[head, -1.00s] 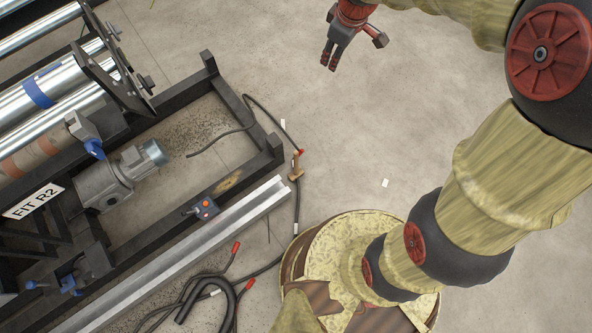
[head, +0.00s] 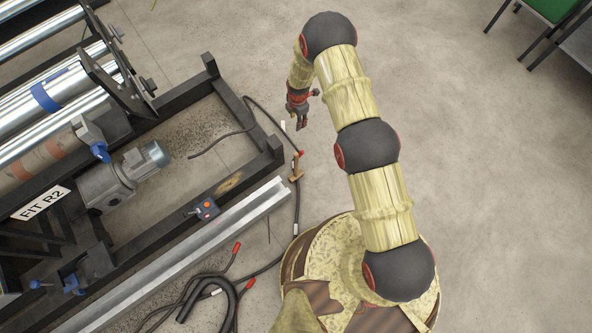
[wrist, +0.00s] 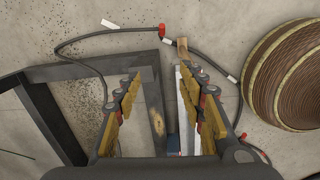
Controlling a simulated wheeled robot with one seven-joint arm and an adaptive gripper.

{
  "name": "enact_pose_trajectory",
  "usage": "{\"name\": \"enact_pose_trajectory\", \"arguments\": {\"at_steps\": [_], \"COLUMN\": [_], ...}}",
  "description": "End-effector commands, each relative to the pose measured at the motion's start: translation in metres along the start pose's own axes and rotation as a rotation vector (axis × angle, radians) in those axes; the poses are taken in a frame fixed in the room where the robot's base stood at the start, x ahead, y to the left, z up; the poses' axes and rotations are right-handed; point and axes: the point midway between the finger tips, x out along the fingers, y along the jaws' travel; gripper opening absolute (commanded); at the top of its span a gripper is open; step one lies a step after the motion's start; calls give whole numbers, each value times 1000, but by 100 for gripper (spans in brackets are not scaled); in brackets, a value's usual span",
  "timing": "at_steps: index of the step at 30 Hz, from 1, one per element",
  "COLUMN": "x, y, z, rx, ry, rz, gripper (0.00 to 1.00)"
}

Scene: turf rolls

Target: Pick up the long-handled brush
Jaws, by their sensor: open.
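A small light-brown wooden piece (head: 296,168), which looks like the brush, is by the end of the silver rail in the head view. It also shows in the wrist view (wrist: 182,47), just beyond the right fingertip, partly hidden by it. Its bristles cannot be made out. My gripper (head: 301,126) is a little above this piece in the head picture, fingers pointing down. In the wrist view my gripper (wrist: 160,76) has its fingers spread apart with nothing between them. It is apart from the wooden piece.
A black machine frame (head: 262,160) and silver rail (head: 240,229) lie to the left. A dark hose (head: 297,205) with red ends curves past the wooden piece. A blue-grey motor (head: 110,182) sits on the frame. Open concrete floor is at right; a green-topped stand (head: 553,8) is far right.

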Motion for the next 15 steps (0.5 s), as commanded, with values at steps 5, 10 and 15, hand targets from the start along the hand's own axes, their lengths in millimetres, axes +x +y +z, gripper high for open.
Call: {"name": "enact_pose_trajectory", "arguments": {"at_steps": [5, 10, 15], "x": [92, 139, 159], "y": [-36, -58, -68], "z": [-25, -38, -43], "rx": [-186, -296, -337], "ry": [17, 25, 29], "rz": [-42, -57, -63], "gripper": [40, 40, 40]}}
